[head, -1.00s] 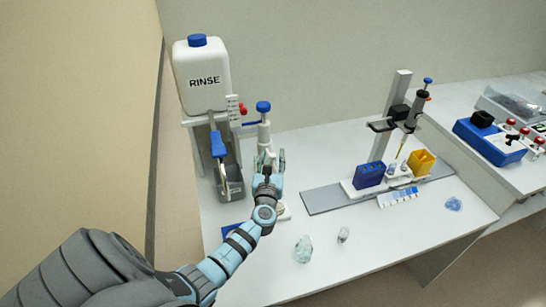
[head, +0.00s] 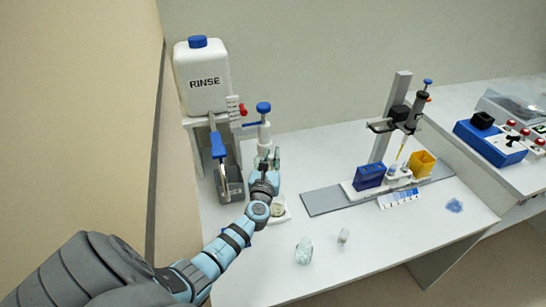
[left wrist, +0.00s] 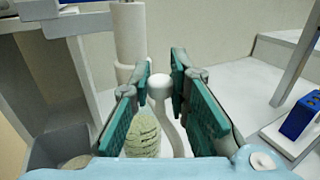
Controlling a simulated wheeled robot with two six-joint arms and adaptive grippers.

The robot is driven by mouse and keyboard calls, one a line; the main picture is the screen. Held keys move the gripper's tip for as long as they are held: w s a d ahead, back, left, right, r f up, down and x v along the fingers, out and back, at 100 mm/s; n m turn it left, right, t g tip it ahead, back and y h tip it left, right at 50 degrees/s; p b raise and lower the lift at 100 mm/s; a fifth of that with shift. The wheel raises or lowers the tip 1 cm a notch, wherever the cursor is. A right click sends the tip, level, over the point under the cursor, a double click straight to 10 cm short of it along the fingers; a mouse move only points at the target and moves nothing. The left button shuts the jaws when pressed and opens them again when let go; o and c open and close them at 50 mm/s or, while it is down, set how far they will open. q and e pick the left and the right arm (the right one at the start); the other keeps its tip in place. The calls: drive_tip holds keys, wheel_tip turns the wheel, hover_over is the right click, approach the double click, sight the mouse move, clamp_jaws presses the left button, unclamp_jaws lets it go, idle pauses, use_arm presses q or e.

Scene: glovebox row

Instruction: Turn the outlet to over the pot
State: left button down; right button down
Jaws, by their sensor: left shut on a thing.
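The white dispenser column (head: 264,132) with a blue knob on top stands at the left of the bench. Its outlet, a white piece with a rounded end (left wrist: 160,86), is between the green-padded fingers of my left gripper (left wrist: 160,100) in the left wrist view. My left gripper (head: 267,168) is shut on it, in front of the column in the head view. A round beige-green thing, which seems to be the pot (head: 278,210), sits on a white base right of my wrist. A ridged pale-green shape (left wrist: 143,135) shows below the fingers. My right gripper is not in view.
A white RINSE bottle (head: 203,76) and a grey trough (head: 231,184) with a blue lever (head: 218,146) are close on the left. A pipette stand (head: 391,120) with blue and yellow boxes is to the right. Crumpled clear pieces (head: 304,251) lie near the front.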

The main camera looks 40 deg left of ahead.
use_arm(q)
drive_tip(key=shift+s+a+m+t+h, duration=0.3)
drive_tip(key=shift+s+m+h, duration=0.1)
drive_tip(key=shift+h, duration=0.2)
drive_tip(key=c, duration=1.5)
unclamp_jaws()
drive_tip(key=shift+w, duration=0.1)
drive_tip(key=v, duration=1.2)
drive_tip(key=shift+d, duration=0.1)
